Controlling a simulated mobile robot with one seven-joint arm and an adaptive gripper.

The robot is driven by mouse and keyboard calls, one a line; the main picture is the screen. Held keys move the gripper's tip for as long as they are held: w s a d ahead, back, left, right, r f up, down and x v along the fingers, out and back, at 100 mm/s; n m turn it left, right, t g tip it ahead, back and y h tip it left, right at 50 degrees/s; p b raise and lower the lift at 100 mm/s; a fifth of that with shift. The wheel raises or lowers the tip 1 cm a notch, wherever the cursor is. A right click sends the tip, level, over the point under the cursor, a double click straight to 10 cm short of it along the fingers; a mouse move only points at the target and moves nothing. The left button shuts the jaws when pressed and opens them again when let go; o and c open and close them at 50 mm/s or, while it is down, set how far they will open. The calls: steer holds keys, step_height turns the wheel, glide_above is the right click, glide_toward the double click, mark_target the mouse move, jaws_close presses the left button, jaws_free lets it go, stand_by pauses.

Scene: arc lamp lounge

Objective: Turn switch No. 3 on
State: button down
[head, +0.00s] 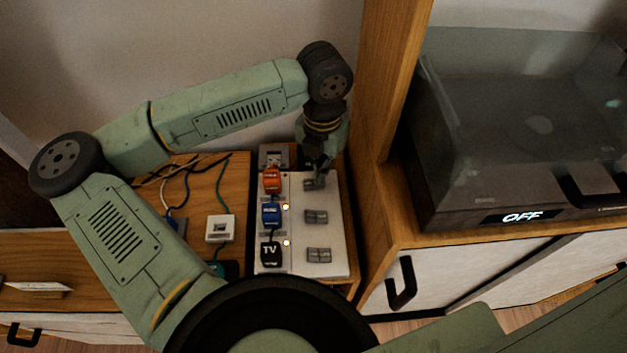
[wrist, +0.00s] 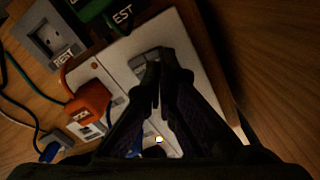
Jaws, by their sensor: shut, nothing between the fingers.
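A white switch panel (head: 335,231) carries a column of grey rocker switches. My gripper (head: 321,174) is shut and empty, pointing down at the far switch (head: 314,184). In the wrist view the closed fingertips (wrist: 158,66) are at this switch (wrist: 143,62) and partly cover it; contact cannot be told. The middle switch (head: 316,217) and near switch (head: 319,255) are clear of the gripper. Small lights glow beside the middle (head: 285,207) and near (head: 286,243) switches. By the far switch, a dim orange dot (wrist: 95,66) shows in the wrist view. No switch numbers are readable.
Orange (head: 271,181), blue (head: 271,215) and black TV (head: 271,253) plugs line the panel's left side. Cables and a white box (head: 220,228) lie left. A wooden upright (head: 377,130) stands close right, beside a turntable (head: 530,130) reading OFF.

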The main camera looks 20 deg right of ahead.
steer(key=shift+f+b, duration=1.3)
steer(key=shift+b, duration=0.1)
stand_by(0.5)
steer(key=shift+r+p, duration=1.4)
steer(key=shift+r, duration=2.15)
